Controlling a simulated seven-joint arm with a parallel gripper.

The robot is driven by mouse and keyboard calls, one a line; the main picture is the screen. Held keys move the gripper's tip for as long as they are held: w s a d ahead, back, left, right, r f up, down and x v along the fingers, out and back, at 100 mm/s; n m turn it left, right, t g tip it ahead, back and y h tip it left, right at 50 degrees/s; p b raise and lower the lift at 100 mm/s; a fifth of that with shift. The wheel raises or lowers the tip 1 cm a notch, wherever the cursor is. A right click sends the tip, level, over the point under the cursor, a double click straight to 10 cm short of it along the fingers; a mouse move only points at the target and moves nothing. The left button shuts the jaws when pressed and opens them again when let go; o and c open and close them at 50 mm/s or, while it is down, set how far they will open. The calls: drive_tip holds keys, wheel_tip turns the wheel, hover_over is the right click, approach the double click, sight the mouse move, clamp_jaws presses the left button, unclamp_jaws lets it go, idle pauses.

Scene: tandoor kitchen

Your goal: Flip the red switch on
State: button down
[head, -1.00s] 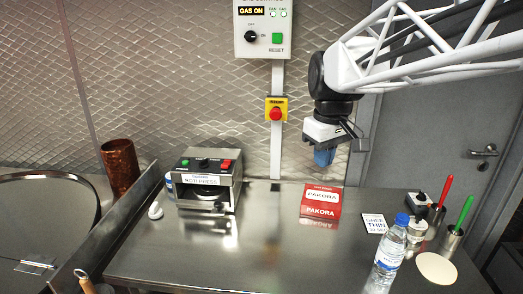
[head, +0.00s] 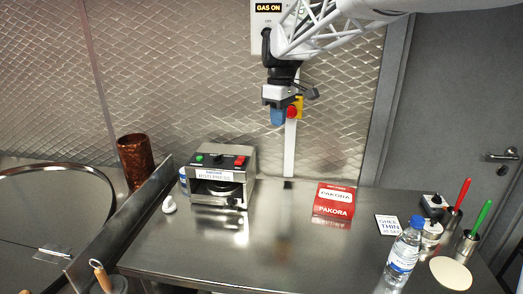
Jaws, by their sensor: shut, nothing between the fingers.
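The roti press (head: 221,180) is a steel box labelled ROTI PRESS, standing on the left part of the steel counter. On its sloped top panel sit a green button (head: 199,157), a black knob (head: 217,158) and, at the right end, a red switch (head: 240,160). The switch is too small to tell which way it is set. My gripper (head: 277,118) has blue fingertips pointing down. It is shut and empty, up and to the right of the red switch in the picture and apart from it. It partly covers the yellow box (head: 299,103) with a red button on the wall.
A gas panel (head: 268,8) reading GAS ON is mostly hidden behind my arm. A red pakora box (head: 334,199), a water bottle (head: 404,252) and cups with red and green handles stand on the right. A metal divider (head: 125,222) runs left of the press. The counter's middle is clear.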

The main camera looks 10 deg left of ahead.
sight(239, 161)
drive_tip(key=w+a+f+n, duration=0.1)
drive_tip(key=w+a+n, duration=0.1)
drive_tip(key=w+a, duration=0.2)
drive_tip(key=w+a+f+n+g, duration=0.1)
drive_tip(key=w+a, duration=0.3)
drive_tip(key=a, duration=0.5)
drive_tip(key=shift+w+a+f+n, duration=0.2)
drive_tip(key=shift+w+a+n, duration=0.15)
drive_tip(key=shift+n, duration=0.35)
drive_tip(key=shift+f, duration=0.1)
drive_tip(key=f, duration=0.4)
drive_tip(key=s+f, duration=0.1)
drive_tip(key=f, duration=0.4)
drive_tip(key=s+f, duration=0.1)
drive_tip(key=f, duration=0.3)
drive_tip(key=shift+f, duration=0.35)
drive_tip(key=shift+f, duration=0.1)
drive_tip(key=shift+d+f+t, duration=0.1)
drive_tip(key=shift+f+t, duration=0.1)
drive_tip(key=shift+t, duration=0.1)
drive_tip(key=shift+w+r, duration=0.1)
drive_tip(key=shift+w, duration=0.05)
drive_tip(key=shift+w+r, duration=0.25)
drive_tip(key=shift+w, duration=0.3)
drive_tip(key=shift+r, duration=0.15)
